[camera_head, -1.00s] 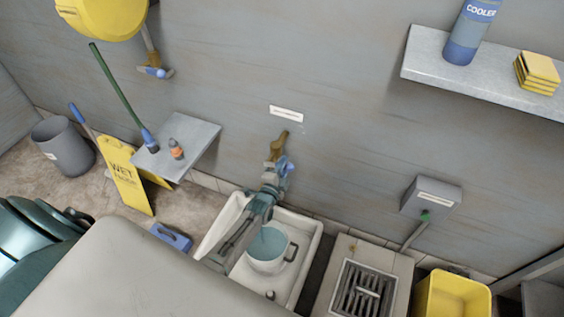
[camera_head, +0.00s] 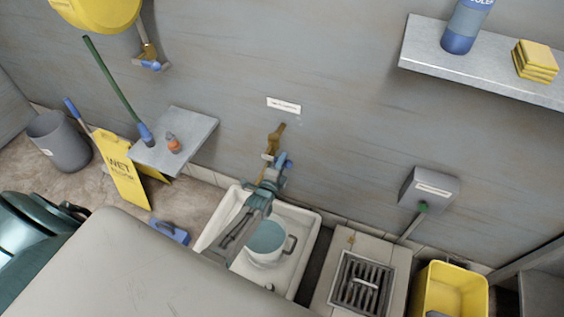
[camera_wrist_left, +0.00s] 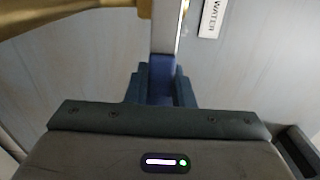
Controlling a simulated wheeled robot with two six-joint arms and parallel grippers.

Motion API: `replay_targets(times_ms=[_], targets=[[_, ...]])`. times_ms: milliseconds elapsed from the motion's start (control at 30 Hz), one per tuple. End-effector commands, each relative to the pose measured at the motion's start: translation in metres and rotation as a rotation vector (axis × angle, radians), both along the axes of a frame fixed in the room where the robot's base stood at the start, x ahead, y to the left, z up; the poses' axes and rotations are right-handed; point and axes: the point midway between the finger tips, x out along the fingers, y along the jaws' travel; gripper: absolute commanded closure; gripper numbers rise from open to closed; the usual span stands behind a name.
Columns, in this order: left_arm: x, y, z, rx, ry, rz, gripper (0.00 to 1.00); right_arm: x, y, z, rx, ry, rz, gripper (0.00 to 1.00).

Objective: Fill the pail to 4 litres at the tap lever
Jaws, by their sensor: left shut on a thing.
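The white pail (camera_head: 262,258) stands in the white sink (camera_head: 306,222), with blue-green water (camera_head: 267,236) inside. Its litre marks cannot be read. The brass tap (camera_head: 275,141) is on the wall above. My left gripper (camera_head: 279,170) is at the tap, its arm passing over the sink and hiding part of the pail's left side. In the left wrist view, my left gripper (camera_wrist_left: 160,92) is shut on the blue grip of the tap lever (camera_wrist_left: 161,68). The blue grip also shows in the head view (camera_head: 283,159). My right gripper is out of view.
A drain grate (camera_head: 361,284) and yellow bin (camera_head: 450,290) stand right of the sink. A small shelf (camera_head: 190,135) and yellow wet-floor sign (camera_head: 123,178) are at left. A grey wall box (camera_head: 430,190) and upper shelf (camera_head: 430,55) are at right.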

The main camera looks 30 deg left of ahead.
Motion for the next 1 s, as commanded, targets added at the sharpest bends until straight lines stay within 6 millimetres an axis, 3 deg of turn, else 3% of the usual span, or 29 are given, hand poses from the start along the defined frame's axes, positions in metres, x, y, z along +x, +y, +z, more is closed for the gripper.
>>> replay_targets(times_ms=[33,67,167,567,1000], targets=[[-0.001,0.0,-0.002,0.004,0.004,-0.001,1.0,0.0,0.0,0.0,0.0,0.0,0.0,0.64],[-0.001,0.0,-0.002,0.004,0.004,-0.001,0.76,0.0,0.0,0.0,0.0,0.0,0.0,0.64],[-0.001,0.0,-0.002,0.003,0.004,-0.001,0.57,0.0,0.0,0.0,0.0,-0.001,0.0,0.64],[-0.007,0.0,-0.002,0.001,0.002,0.0,0.56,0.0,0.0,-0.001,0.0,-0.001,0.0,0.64],[-0.084,-0.004,-0.003,0.001,0.004,0.0,0.56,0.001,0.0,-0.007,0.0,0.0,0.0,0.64]])
